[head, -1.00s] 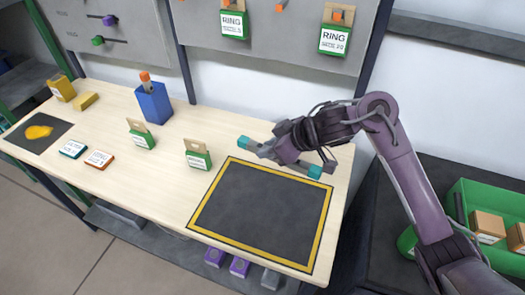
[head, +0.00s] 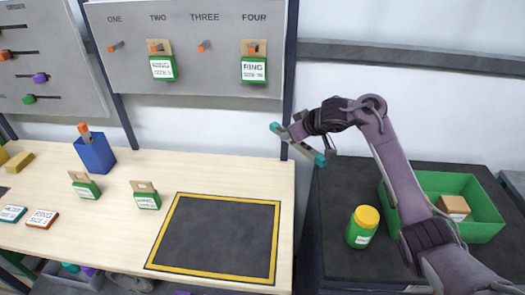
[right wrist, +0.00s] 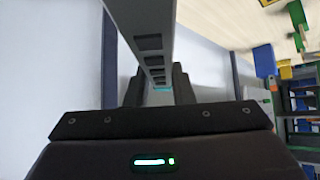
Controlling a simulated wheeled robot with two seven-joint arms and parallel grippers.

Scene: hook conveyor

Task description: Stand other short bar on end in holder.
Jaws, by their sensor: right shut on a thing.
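My right gripper (head: 300,130) is shut on a grey bar (head: 320,159) with teal ends. The bar is tilted in the air, above and beyond the right end of the table. In the right wrist view the slotted grey bar (right wrist: 145,45) runs down from the top to between the fingers (right wrist: 158,92). A blue holder (head: 96,155) stands far left at the back of the table, well away from the gripper. A bar with an orange tip (head: 84,130) stands on end in it. My left gripper is out of view.
A black mat with a yellow border (head: 212,281) lies bare on the table's right. Two green-and-tan packets (head: 146,200) stand left of it. A pegboard (head: 190,80) with hung packets is behind. A green crate (head: 480,232) and yellow-lidded jar (head: 362,232) are at right.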

